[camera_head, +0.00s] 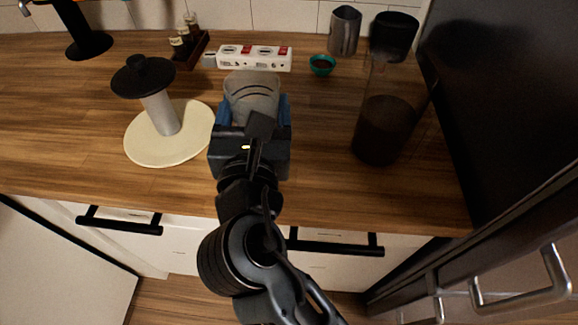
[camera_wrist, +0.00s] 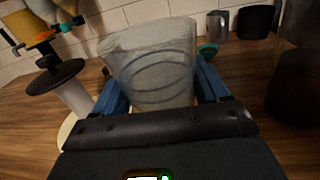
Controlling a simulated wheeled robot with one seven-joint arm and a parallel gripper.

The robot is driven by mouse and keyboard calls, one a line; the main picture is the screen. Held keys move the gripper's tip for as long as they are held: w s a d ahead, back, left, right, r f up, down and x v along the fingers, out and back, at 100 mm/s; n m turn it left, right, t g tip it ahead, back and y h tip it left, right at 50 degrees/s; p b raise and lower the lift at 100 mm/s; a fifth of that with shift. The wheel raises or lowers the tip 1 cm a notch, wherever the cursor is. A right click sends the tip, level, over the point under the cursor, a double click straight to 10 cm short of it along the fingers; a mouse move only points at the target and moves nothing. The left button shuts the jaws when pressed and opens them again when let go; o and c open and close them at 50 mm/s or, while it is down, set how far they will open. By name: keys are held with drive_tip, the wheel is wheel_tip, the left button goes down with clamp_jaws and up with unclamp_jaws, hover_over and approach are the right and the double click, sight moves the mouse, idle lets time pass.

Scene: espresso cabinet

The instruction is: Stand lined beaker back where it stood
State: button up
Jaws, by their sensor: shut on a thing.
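The lined beaker (camera_head: 251,92) is a cloudy, see-through cup with dark curved lines around it. It is between the blue fingers of my gripper (camera_head: 249,112), which is shut on it, over the wooden counter. In the wrist view the beaker (camera_wrist: 152,65) fills the middle between the two blue fingers (camera_wrist: 165,95) and looks slightly tilted. Its base is hidden behind my gripper, so I cannot tell whether it touches the counter.
A tall dark glass container (camera_head: 384,130) stands right. Behind are a white socket strip (camera_head: 256,50), a green bowl (camera_head: 322,65), a grey pitcher (camera_head: 345,30) and small bottles (camera_head: 180,45). Counter between beaker and container is clear.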

drive_tip(key=shift+m+h, duration=0.5)
drive_tip(key=shift+h, duration=0.4)
drive_tip(key=d+f, duration=0.1)
drive_tip(key=f, duration=0.1)
drive_tip(key=w+d+f+b, duration=0.1)
drive_tip(key=d+f, duration=0.1)
drive_tip(key=w+d+f, duration=0.1)
drive_tip(key=d, duration=0.1)
drive_tip(key=shift+w+d+f, duration=0.1)
drive_tip(key=shift+d+f, duration=0.15)
drive_tip(key=shift+f, duration=0.15)
drive_tip(key=shift+f+b, duration=0.55)
drive_tip(key=shift+f, duration=1.6)
drive_tip(key=o, duration=1)
drive_tip(key=shift+f, duration=0.1)
drive_tip(key=shift+o, duration=0.2)
drive_tip(key=s+b, duration=0.1)
drive_tip(key=s, duration=1.1)
drive_tip(key=shift+a, duration=0.2)
